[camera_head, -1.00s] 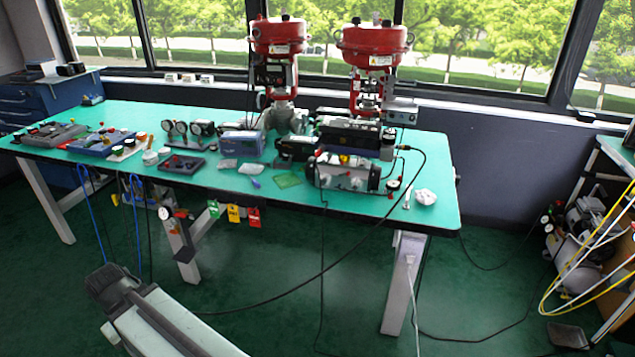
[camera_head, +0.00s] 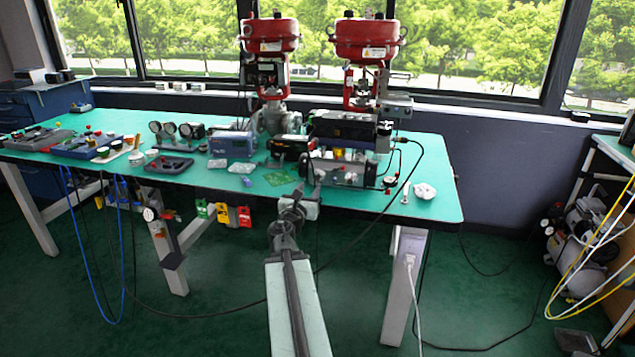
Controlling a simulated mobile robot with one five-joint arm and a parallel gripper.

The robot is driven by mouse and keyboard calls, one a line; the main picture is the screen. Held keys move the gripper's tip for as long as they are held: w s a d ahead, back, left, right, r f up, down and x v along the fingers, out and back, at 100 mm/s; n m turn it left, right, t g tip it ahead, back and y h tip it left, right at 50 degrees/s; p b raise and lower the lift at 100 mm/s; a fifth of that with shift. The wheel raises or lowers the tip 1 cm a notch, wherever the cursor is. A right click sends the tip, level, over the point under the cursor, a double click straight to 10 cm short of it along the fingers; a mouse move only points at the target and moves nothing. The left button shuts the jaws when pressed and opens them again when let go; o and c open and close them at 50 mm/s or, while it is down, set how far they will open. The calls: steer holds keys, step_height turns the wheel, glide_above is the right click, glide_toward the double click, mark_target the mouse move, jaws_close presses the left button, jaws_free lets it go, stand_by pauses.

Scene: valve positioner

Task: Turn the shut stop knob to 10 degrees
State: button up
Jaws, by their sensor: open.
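A grey valve positioner unit (camera_head: 342,168) with small red and yellow parts on top sits near the front edge of the green bench (camera_head: 230,183). I cannot tell which small part is the shut stop knob; it is too small or hidden at this distance. My arm reaches up from the bottom middle of the picture. My gripper (camera_head: 316,186) is at the bench's front edge, in front of the lower left of the grey unit. It is open, and I see nothing held in it. I cannot tell whether it touches the unit.
Two red valve actuators (camera_head: 269,36) stand behind the unit. A blue box (camera_head: 231,144), gauges (camera_head: 171,129) and trays (camera_head: 168,165) fill the bench to the left. Coloured tags (camera_head: 223,212) hang from the front edge. A black cable loops at the right, near a white crumpled item (camera_head: 424,190).

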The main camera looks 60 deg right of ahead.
mark_target(316, 178)
steer(key=shift+d, duration=0.6)
steer(key=x, duration=0.5)
steer(key=shift+w+d, duration=0.2)
steer(key=shift+d, duration=0.15)
